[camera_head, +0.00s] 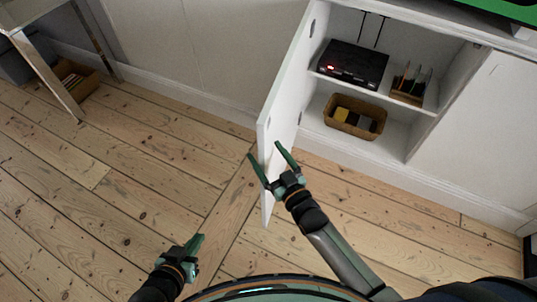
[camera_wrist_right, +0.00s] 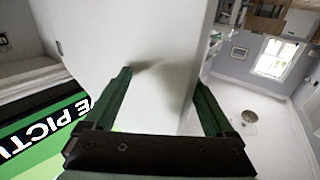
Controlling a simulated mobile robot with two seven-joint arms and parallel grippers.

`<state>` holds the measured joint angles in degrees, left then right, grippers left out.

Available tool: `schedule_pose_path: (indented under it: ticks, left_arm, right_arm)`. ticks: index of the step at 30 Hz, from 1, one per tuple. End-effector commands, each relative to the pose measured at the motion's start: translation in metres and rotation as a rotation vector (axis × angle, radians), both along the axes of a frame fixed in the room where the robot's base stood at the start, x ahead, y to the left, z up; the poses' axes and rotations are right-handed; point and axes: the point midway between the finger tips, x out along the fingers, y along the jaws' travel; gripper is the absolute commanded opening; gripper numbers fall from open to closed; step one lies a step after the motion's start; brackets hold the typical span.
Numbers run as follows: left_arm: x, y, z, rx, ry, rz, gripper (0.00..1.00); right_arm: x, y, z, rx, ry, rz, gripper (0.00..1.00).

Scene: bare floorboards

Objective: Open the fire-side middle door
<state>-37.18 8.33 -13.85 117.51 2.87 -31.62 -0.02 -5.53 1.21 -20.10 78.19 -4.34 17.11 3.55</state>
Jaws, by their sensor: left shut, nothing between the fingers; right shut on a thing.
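The white cabinet door (camera_head: 287,75) stands swung wide open, sticking out from the cabinet (camera_head: 421,146) over the floor. My right gripper (camera_head: 265,149) has one finger on each side of the door's outer part and is shut on it. In the right wrist view the door's white panel (camera_wrist_right: 150,35) runs between the two green fingers (camera_wrist_right: 165,78). My left gripper (camera_head: 199,241) is shut and empty, low over the floor to the left of the door. The door's handle cannot be made out.
Inside the cabinet, a black box with a red light (camera_head: 353,65) and upright items (camera_head: 411,81) sit on the shelf. A wicker basket (camera_head: 354,117) stands below. A closed white panel (camera_head: 480,135) is at right. Floorboards (camera_head: 130,190) to the left are clear.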

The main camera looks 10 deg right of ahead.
Motion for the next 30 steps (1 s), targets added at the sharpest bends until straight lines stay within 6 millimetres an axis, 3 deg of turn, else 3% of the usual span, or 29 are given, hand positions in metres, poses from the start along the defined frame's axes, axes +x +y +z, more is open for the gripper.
schedule_pose_path:
  ticks: [3,4,13,20,30]
  left_arm:
    - [0.0,0.0,0.0,0.0,0.0,0.0,0.0]
    - [0.0,0.0,0.0,0.0,0.0,0.0,0.0]
    - [0.0,0.0,0.0,0.0,0.0,0.0,0.0]
    - [0.0,0.0,0.002,0.0,0.0,0.0,0.0]
    - [-0.001,-0.001,0.011,-0.001,0.004,-0.001,0.0]
  right_arm:
    - [0.008,-0.008,0.003,-0.001,-0.005,-0.014,0.0]
    - [0.008,-0.008,0.003,-0.001,-0.006,-0.014,0.86]
    - [0.007,-0.008,0.004,-0.001,-0.008,-0.014,0.54]
    - [0.0,-0.009,0.004,-0.002,-0.007,-0.012,0.53]
    - [-0.065,-0.03,0.003,-0.003,-0.002,-0.006,0.53]
